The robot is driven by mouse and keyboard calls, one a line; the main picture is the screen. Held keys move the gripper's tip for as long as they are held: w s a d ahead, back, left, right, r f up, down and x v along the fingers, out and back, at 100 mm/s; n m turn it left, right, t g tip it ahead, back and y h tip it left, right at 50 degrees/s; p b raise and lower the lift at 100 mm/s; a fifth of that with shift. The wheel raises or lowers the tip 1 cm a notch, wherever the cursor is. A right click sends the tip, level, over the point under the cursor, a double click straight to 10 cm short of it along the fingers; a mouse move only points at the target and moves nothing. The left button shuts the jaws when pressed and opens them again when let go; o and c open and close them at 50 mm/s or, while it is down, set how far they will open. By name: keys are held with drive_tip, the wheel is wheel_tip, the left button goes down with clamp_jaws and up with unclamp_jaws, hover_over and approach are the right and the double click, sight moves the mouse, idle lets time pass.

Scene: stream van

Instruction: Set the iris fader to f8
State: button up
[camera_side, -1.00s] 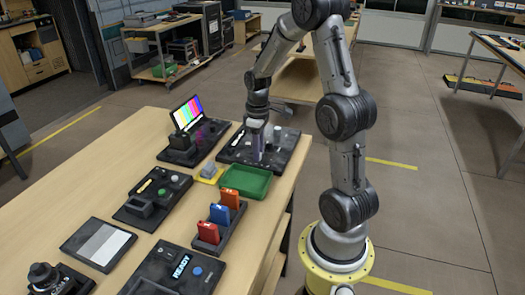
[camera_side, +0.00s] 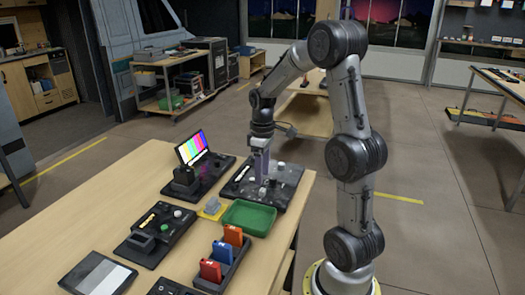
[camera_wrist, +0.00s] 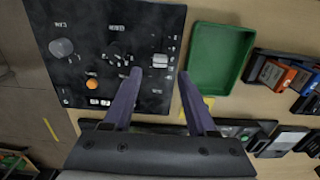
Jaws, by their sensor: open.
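The dark control panel (camera_side: 236,193) lies at the far right end of the bench, and it fills the upper left of the wrist view (camera_wrist: 85,20). A pale fader cap (camera_wrist: 160,61) sits on a short vertical scale near the panel's right edge; I take it for the iris fader. The scale marks are too small to read. My gripper (camera_wrist: 160,75) is open, with one purple finger on each side of the fader's column and nothing between them. In the side view my gripper (camera_side: 262,179) points down at the panel; its contact height is unclear.
The panel also carries a grey knob (camera_wrist: 62,47) and an orange button (camera_wrist: 92,84). A green tray (camera_side: 250,217) stands close beside the panel. A color-bar monitor (camera_side: 191,147) and a holder with red, blue and orange cartridges (camera_side: 232,235) are nearby.

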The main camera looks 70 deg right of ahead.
sight(262, 190)
wheel_tip(262, 190, up, 9)
drive_tip(key=shift+f, duration=0.2)
idle(0.4)
drive_tip(key=s+a+r+n+t, duration=0.1)
drive_tip(key=a+r+n, duration=0.15)
drive_tip(key=a, duration=0.45)
drive_tip(key=s+a+r+n+t, duration=0.1)
drive_tip(key=a+r+t, duration=0.1)
drive_tip(key=a+r, duration=0.35)
drive_tip(key=s+a+f+m+t, duration=0.2)
drive_tip(key=s+a+f, duration=0.4)
drive_tip(key=s+a, duration=0.3)
drive_tip(key=shift+a+f+m+t, duration=0.3)
drive_tip(key=shift+a+m, duration=0.1)
drive_tip(key=shift+m, duration=0.35)
